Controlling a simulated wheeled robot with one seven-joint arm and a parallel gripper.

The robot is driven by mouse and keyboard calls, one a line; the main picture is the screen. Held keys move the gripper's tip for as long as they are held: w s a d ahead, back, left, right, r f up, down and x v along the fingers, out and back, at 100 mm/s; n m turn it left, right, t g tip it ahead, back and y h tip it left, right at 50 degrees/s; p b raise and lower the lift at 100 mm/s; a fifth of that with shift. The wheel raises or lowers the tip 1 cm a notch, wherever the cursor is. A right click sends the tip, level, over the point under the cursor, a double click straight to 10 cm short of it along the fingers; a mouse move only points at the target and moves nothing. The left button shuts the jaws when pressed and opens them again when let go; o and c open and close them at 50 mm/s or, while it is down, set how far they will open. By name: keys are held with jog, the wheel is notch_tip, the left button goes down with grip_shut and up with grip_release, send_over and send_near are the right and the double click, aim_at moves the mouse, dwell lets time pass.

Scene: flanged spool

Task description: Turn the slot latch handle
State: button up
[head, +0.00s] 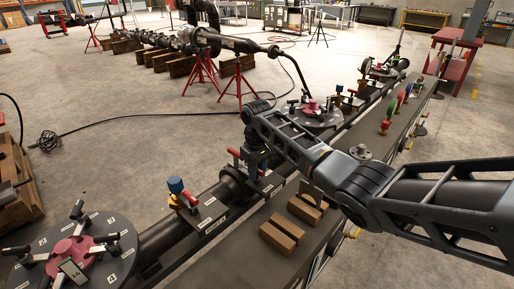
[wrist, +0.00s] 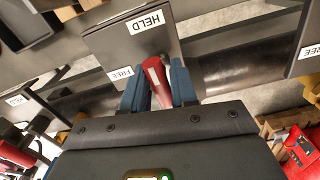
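A red latch handle (wrist: 158,84) shows in the wrist view, standing over a dark plate (wrist: 120,45) with the labels HELD and FREE. My gripper (wrist: 158,80) has one blue finger on each side of this handle. The fingers lie close against its sides, and no clear gap shows. The handle's lower part is hidden behind the gripper body. In the head view my gripper (head: 257,160) is over the dark pipe rig, beside a red handle (head: 236,154). The fingertips are too small and covered there to tell their contact.
A blue-knobbed valve (head: 176,186) and a round numbered plate (head: 75,255) stand at left on the rig. Another round plate (head: 312,114) is beyond my gripper. Wooden blocks (head: 282,236) lie on the bench below my arm. Open floor lies left of the rig.

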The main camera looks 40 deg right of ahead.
jog(key=shift+n, duration=1.1)
notch_tip(320, 180, up, 7)
jog(key=shift+p, duration=0.35)
